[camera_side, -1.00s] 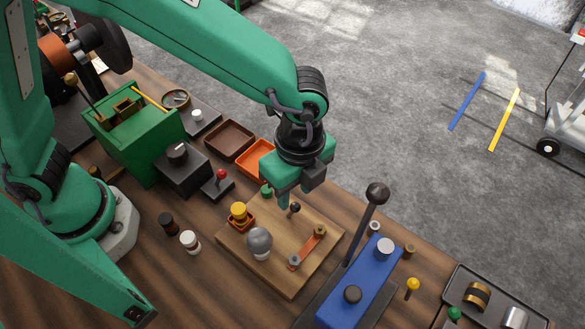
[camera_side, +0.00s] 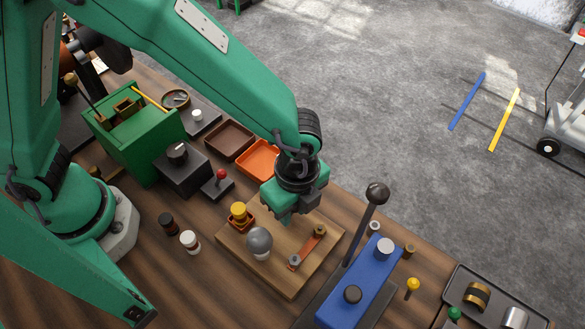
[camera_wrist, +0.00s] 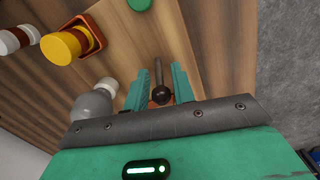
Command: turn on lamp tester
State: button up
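The lamp tester is a wooden board (camera_side: 322,254) with a grey, unlit bulb (camera_side: 259,241), a yellow knob (camera_side: 239,210) in an orange holder and a copper-coloured strip (camera_side: 308,245). The bulb also shows in the wrist view (camera_wrist: 91,106). My gripper (camera_side: 287,215) is low over the far part of the board. In the wrist view my gripper (camera_wrist: 159,78) is open, its fingers on either side of a thin lever with a black ball (camera_wrist: 160,95). A gap shows left of the ball; contact on the right is unclear.
A blue box with a tall black-knobbed lever (camera_side: 377,193) stands right of the board. Orange (camera_side: 258,158) and brown (camera_side: 229,140) trays lie behind it. A dark box (camera_side: 182,168) and small red-knobbed lever (camera_side: 221,174) stand to the left, with two small jars nearer.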

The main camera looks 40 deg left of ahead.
grip_shut()
jog(key=shift+d, duration=0.15)
jog(key=shift+d+f+g+y, duration=0.1)
jog(key=shift+d+g+y, duration=0.1)
jog(key=shift+g+y, duration=0.15)
jog(key=shift+o, duration=1.8)
grip_release()
